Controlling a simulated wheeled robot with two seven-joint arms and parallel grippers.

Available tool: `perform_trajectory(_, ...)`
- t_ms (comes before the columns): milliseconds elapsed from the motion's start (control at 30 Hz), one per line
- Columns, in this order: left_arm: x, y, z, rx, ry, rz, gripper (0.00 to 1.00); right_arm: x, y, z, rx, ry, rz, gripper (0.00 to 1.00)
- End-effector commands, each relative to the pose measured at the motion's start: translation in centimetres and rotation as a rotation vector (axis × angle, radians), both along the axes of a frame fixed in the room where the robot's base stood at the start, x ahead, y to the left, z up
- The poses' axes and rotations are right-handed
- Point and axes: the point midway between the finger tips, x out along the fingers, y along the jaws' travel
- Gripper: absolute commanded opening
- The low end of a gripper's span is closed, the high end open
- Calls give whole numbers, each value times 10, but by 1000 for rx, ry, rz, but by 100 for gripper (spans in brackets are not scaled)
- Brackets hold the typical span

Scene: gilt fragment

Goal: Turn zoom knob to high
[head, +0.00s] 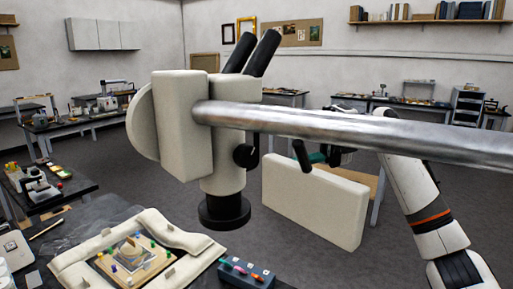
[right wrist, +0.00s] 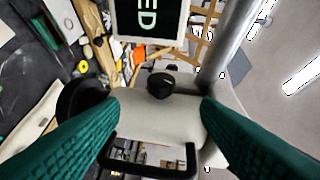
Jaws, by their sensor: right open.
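The zoom knob (head: 246,155) is a small black knob on the side of the cream microscope head (head: 180,125). In the right wrist view the knob (right wrist: 160,86) sits ahead of and between my two teal fingers, clear of both. My right gripper (head: 318,157) is open and empty, to the right of the knob with a gap between, partly hidden behind the metal boom. The right wrist view shows its fingers (right wrist: 160,110) spread wide. I cannot read any setting on the knob. My left gripper is not in view.
The metal boom (head: 330,125) crosses above the gripper. A framed fragment on cushions (head: 135,255) and a small tray of colored items (head: 245,273) lie on the bench.

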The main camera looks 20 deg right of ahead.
Motion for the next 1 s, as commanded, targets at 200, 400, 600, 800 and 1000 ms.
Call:
perform_trajectory(200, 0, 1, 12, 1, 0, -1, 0, -1, 46, -2, 1, -1, 4, 57)
perform_trajectory(400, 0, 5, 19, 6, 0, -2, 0, -1, 74, -5, 2, -1, 3, 57)
perform_trajectory(600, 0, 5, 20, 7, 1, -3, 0, -1, 84, -7, 1, -2, 0, 57)
perform_trajectory(800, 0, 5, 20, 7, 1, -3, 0, -1, 84, -7, 1, -2, 0, 57)
perform_trajectory(1000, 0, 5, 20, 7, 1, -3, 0, -1, 84, -7, 1, -2, 0, 31)
